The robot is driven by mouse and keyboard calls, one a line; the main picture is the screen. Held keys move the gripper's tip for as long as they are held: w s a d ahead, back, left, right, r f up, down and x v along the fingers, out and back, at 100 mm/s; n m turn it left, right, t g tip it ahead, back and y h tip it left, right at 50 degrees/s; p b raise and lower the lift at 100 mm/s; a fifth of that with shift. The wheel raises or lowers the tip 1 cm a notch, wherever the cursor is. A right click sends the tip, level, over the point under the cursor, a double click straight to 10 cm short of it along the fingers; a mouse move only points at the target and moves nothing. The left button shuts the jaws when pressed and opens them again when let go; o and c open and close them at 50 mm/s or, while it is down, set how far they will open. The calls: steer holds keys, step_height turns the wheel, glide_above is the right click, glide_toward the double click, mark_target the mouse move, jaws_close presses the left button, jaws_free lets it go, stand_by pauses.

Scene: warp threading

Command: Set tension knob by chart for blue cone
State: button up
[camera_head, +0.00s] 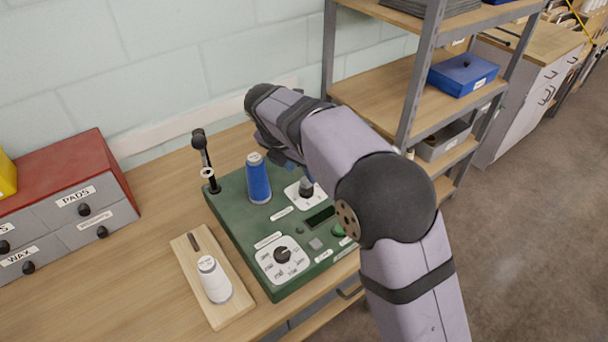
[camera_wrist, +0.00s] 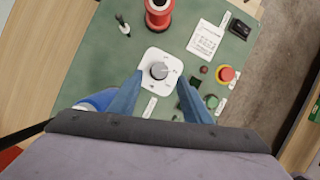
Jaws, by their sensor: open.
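A grey round knob (camera_wrist: 160,70) on a white plate (camera_wrist: 148,60) lies between my gripper's (camera_wrist: 159,77) two blue fingertips in the wrist view. The fingers are apart; I cannot tell how far above the knob they are. In the head view this knob (camera_head: 306,187) shows beside my arm. The blue cone (camera_head: 258,178) stands upright on the green panel (camera_head: 236,216); only part of a blue shape shows left of the fingers in the wrist view. A white printed card (camera_wrist: 208,35), perhaps the chart, lies on the panel; its text is unreadable.
A black dial (camera_head: 282,254) sits at the panel's front. A red spool (camera_wrist: 158,14), red button (camera_wrist: 226,73) and green button (camera_wrist: 211,101) are on the panel. A white cone (camera_head: 213,280) stands on a wooden board (camera_head: 186,248). Shelving (camera_head: 410,80) stands to the right.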

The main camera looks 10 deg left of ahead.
mark_target(306, 180)
steer(key=shift+p+x, duration=0.35)
steer(key=shift+x, duration=1.85)
steer(key=c, duration=1)
